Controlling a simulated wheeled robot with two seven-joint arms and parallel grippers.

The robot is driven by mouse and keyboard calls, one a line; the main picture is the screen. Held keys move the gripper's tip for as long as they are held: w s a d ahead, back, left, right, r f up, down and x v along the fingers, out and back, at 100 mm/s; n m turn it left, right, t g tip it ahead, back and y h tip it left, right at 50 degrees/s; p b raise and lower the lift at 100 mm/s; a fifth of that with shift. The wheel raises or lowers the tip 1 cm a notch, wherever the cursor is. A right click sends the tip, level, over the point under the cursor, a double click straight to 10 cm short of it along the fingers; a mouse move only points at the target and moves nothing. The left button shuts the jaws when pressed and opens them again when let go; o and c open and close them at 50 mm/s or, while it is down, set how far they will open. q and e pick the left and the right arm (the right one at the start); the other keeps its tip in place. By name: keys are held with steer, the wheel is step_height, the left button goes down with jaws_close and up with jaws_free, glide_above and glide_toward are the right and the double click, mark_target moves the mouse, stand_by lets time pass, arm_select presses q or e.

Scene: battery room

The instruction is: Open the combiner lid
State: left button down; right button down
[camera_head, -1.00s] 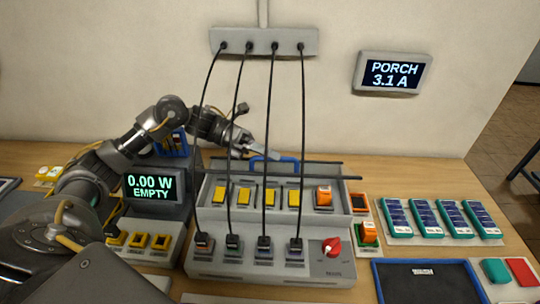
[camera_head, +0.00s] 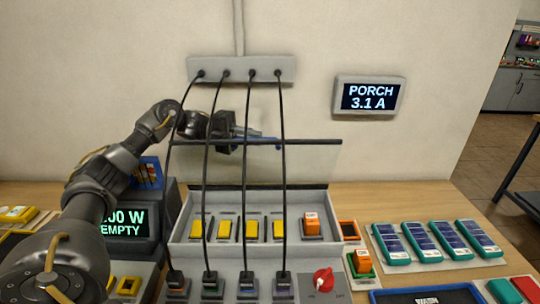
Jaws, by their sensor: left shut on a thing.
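The combiner box (camera_head: 180,236) stands on the table. Its open bay holds several yellow blocks (camera_head: 251,230) and one orange block (camera_head: 311,222). The lid (camera_head: 310,163) is raised at the back of the box, looks see-through and stands roughly upright, with a dark bar along its top edge. My right gripper is not in view.
Several black cables (camera_head: 282,170) hang from the wall strip (camera_head: 240,70) to the box's front, crossing before my gripper. A red knob (camera_head: 323,279) is at the front right. Teal packs (camera_head: 430,240) lie right; a display (camera_head: 120,222) stands left.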

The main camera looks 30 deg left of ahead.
arm_select(q)
steer(key=shift+w+a+f+n+h+b, duration=0.1)
steer(key=shift+w+a+n+h+b, duration=0.15)
steer(key=shift+w+a+n, duration=0.45)
steer(key=shift+w+a+n+h+b, duration=0.15)
steer(key=shift+w+a+n+b, duration=0.3)
steer(key=shift+w, duration=0.4)
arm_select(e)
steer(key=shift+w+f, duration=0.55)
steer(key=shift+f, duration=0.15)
arm_select(q)
steer(key=shift+d, duration=0.1)
steer(key=c, duration=1.5)
jaws_free()
steer(key=shift+o, duration=0.2)
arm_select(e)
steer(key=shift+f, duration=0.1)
